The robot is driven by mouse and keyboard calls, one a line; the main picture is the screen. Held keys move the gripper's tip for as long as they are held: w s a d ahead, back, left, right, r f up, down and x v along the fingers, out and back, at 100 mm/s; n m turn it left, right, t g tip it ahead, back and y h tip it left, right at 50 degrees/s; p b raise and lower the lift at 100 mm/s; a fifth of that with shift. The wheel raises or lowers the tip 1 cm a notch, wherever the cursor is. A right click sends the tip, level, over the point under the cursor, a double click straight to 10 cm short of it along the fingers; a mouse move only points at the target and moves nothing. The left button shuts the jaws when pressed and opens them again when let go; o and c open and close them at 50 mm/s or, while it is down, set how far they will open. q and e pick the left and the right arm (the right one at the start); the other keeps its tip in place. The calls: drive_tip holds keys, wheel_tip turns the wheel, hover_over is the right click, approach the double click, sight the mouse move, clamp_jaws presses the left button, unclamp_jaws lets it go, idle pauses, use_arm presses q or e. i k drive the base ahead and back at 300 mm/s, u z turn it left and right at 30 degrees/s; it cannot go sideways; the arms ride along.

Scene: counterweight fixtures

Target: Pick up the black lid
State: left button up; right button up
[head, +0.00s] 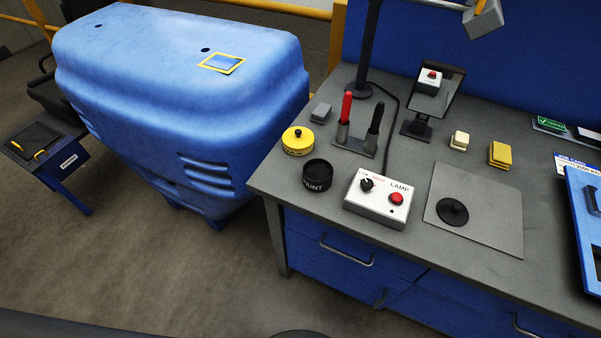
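A black round lid (453,211) with a small raised knob lies flat on a thin grey plate (488,183) on the right part of the workbench in the head view. A black round container (317,175) with light lettering on its side stands near the bench's left front edge. Neither of my grippers shows in the head view.
A white lamp control box (377,200) with a red button stands left of the plate. Behind are a yellow tin (297,140), a holder with red and black pens (346,107), and a tilted mirror stand (435,95). A blue case (585,225) lies right.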

sight(452, 212)
drive_tip(key=z, duration=0.45)
drive_tip(key=k, duration=1.1)
drive_tip(key=u, duration=0.15)
drive_tip(key=i, duration=0.6)
drive_tip(key=u, duration=0.2)
